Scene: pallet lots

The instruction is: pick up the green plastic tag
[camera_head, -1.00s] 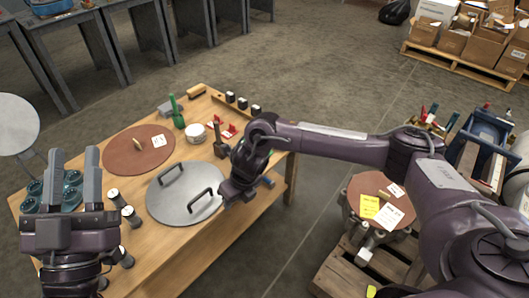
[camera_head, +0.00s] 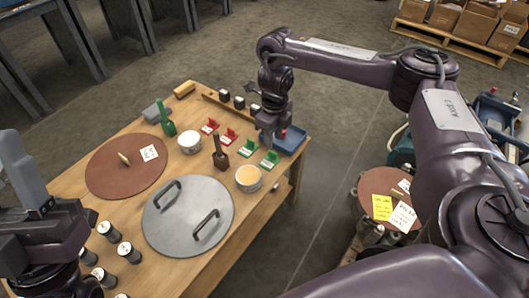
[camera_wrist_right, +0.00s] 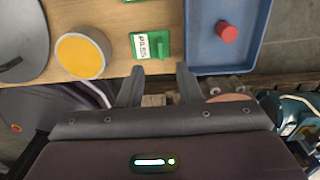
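Two green plastic tags with white labels lie on the wooden table near its right edge in the head view: one tag (camera_head: 248,147) and a nearer tag (camera_head: 269,159). In the right wrist view, one green tag (camera_wrist_right: 150,46) lies just beyond the fingertips, roughly centred between them, and another is cut off by the top edge. My right gripper (camera_wrist_right: 158,80) is open and empty, pointing down close to the tags; it also shows in the head view (camera_head: 268,138). My left gripper (camera_head: 16,150) is partly out of frame at the left; only one finger shows clearly.
A blue tray (camera_head: 289,140) with a red item borders the tags. A yellow-topped round tin (camera_head: 248,179), a dark-handled tool (camera_head: 220,158) and two red tags (camera_head: 229,136) stand or lie close by. A grey lid (camera_head: 158,222) with two handles lies nearer.

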